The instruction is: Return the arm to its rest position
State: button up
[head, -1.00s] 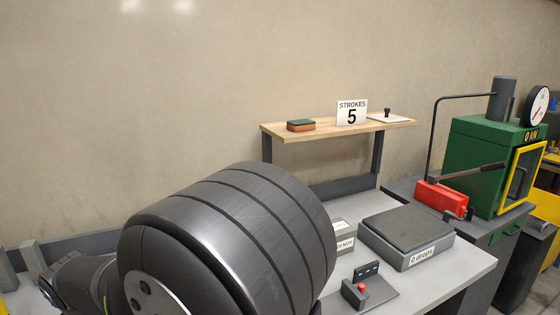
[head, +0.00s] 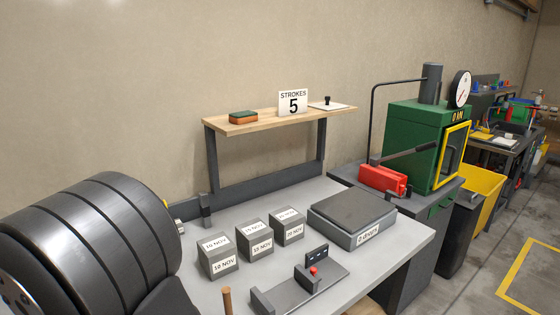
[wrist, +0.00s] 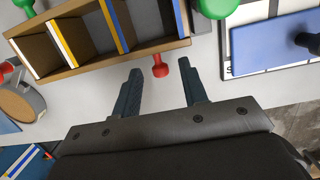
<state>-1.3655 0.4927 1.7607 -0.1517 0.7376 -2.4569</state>
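My gripper (wrist: 161,80) shows in the wrist view with its two dark fingers spread apart. No object is held between them. A red knob-shaped piece (wrist: 159,66) shows in the gap near the fingertips, beside the edge of a wooden rack; I cannot tell how far below the fingers it is. In the head view a thick dark link of my arm fills the lower left, and the gripper itself is not visible there.
Grey labelled cubes (head: 217,256), a flat scale (head: 352,212) and a small device with a red button (head: 312,272) stand on the grey table. Behind is a wooden shelf (head: 258,124); right, a green press (head: 416,135). The wooden rack (wrist: 98,69) lies under the gripper.

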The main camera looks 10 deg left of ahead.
jog(key=shift+r, duration=0.1)
notch_tip(320, 180, up, 17)
jog(key=s+d, duration=0.2)
jog(key=f, duration=0.5)
jog(key=w+a+f, duration=0.1)
jog(key=f, duration=0.5)
jog(key=w+a+f, duration=0.1)
jog(key=f, duration=0.5)
jog(key=shift+f, duration=0.2)
jog(key=shift+s+d+t+y, duration=0.2)
jog(key=shift+t+y, duration=0.1)
jog(key=shift+s+d+f+t+y, duration=0.35)
jog(key=shift+s+d+t+y, duration=0.05)
jog(key=shift+t+y, duration=0.3)
jog(key=shift+s+d+f+t+y, duration=0.3)
jog(key=shift+f+t+y, duration=0.15)
jog(key=shift+t+y, duration=0.25)
jog(key=shift+s+d+f+t+y, duration=0.25)
jog(key=shift+f+t+y, duration=0.15)
jog(key=shift+t+y, duration=0.3)
jog(key=shift+o, duration=0.2)
